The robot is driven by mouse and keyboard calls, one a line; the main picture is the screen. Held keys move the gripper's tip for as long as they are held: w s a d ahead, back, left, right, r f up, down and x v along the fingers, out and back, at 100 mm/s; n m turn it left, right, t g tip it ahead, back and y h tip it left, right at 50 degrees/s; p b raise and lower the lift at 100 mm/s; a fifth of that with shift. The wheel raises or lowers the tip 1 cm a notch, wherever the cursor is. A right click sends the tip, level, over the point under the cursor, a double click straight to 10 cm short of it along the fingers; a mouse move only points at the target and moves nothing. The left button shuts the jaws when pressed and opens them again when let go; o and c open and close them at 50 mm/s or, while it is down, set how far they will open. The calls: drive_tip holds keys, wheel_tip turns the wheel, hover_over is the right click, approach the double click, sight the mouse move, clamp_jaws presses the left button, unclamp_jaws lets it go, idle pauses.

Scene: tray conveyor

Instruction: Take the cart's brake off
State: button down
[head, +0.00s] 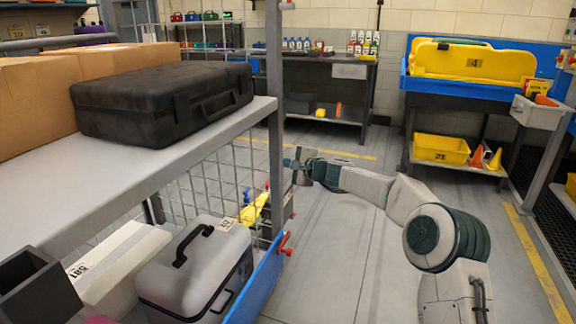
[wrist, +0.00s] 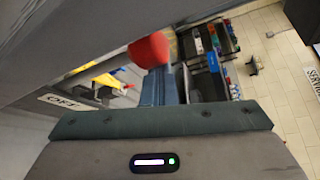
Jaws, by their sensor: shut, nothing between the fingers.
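The cart (head: 200,150) is a grey shelf rack with mesh sides at the left of the head view. In the wrist view a red knob (wrist: 149,48) on a short grey shaft looks like the brake handle, with an "OFF" label (wrist: 70,101) and a yellow marking to its left. My gripper (head: 291,164) is beside the cart's front upright in the head view. In the wrist view its shut, empty fingers (wrist: 163,72) are right by the red knob; I cannot tell whether they touch it. The knob cannot be made out in the head view.
A black case (head: 160,105) and cardboard boxes are on the upper shelf. A grey lidded box (head: 195,270) is below. A red handle (head: 286,245) sticks out from the blue front edge. The floor right of the cart is clear up to the blue-topped bench (head: 480,88).

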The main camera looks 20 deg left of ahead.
drive_tip(key=shift+s+a, duration=0.2)
drive_tip(key=shift+s, duration=0.2)
drive_tip(key=shift+s+a, duration=0.15)
drive_tip(key=shift+a, duration=0.05)
drive_tip(key=shift+r, duration=0.1)
drive_tip(key=w+d+p, duration=0.2)
drive_tip(key=w+p, duration=0.1)
drive_tip(key=w, duration=0.1)
drive_tip(key=f+b+v, duration=0.1)
drive_tip(key=v, duration=0.8)
drive_tip(key=shift+d+f, duration=0.35)
drive_tip(key=shift+f, duration=0.25)
